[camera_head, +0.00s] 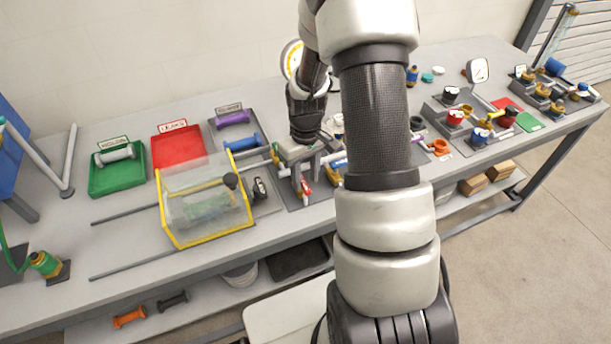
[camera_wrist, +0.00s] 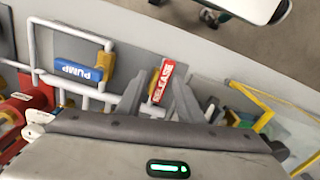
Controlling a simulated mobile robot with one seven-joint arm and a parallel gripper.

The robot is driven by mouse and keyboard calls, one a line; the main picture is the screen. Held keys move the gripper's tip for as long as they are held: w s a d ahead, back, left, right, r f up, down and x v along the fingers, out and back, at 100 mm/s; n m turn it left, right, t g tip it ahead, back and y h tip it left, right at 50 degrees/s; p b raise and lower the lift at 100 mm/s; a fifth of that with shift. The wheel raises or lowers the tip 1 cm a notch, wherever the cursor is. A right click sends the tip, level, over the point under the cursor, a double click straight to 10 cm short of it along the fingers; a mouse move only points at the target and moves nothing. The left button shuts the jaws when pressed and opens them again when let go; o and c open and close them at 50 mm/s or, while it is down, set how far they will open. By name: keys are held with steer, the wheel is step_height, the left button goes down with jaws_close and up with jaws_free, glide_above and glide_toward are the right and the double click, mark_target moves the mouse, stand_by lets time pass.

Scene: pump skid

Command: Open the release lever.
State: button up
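The release lever is a red handle with a white RELEASE label (camera_wrist: 161,82) and a yellowish part beside it. In the wrist view it shows between the two grey fingers of my gripper (camera_wrist: 158,88). The fingers stand apart, with gaps visible on both sides of the lever; whether either touches it I cannot tell. In the head view my gripper (camera_head: 303,165) points down over the bench, and a red handle (camera_head: 306,188) shows just below it. My arm hides part of the bench there.
A blue PUMP handle (camera_wrist: 78,71) on pale pipework lies left of the lever in the wrist view. A clear guard box with yellow edges (camera_head: 248,214) stands left of my gripper in the head view. Red (camera_head: 179,150) and green (camera_head: 103,177) trays lie farther left.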

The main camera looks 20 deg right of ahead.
mark_target(304, 182)
jaws_close()
steer(key=shift+w+a+f+m+b, duration=0.1)
steer(key=shift+a+m+b, duration=0.05)
steer(key=shift+m+b, duration=0.55)
steer(key=shift+a+m, duration=0.1)
steer(key=shift+m, duration=0.4)
jaws_free()
steer(key=shift+r, duration=0.25)
step_height(304, 182, up, 17)
steer(key=shift+r, duration=0.15)
